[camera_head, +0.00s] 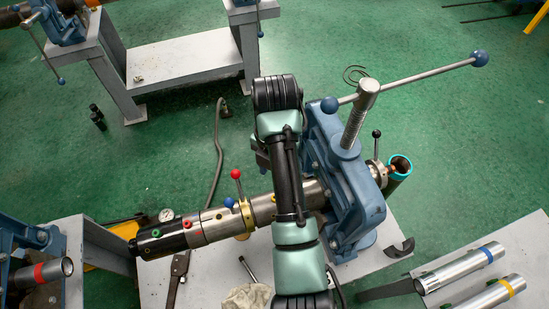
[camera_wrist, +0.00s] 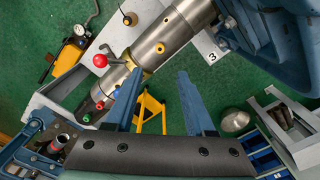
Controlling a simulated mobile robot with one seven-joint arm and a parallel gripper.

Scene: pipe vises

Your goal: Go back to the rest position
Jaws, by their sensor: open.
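My gripper (camera_wrist: 160,76) is open in the wrist view, with its two blue-grey fingers apart and nothing between them. A steel pipe assembly (camera_head: 218,222) is clamped in a blue pipe vise (camera_head: 340,170) in the head view. In the wrist view the pipe assembly (camera_wrist: 170,40) lies beyond the fingertips, with the vise (camera_wrist: 280,40) at the upper right; I see no contact. The pipe has a red-knobbed lever and a brass-coloured ring. In the head view my arm crosses over the pipe and hides part of it; the fingers are not clear there.
Loose pipes (camera_head: 458,268) with coloured bands lie at the lower right. A second bench (camera_head: 180,62) with a vise stands at the back left. Another blue vise (camera_head: 40,237) is at the lower left. The vise's long handle (camera_head: 425,77) reaches right. Green floor is open at upper right.

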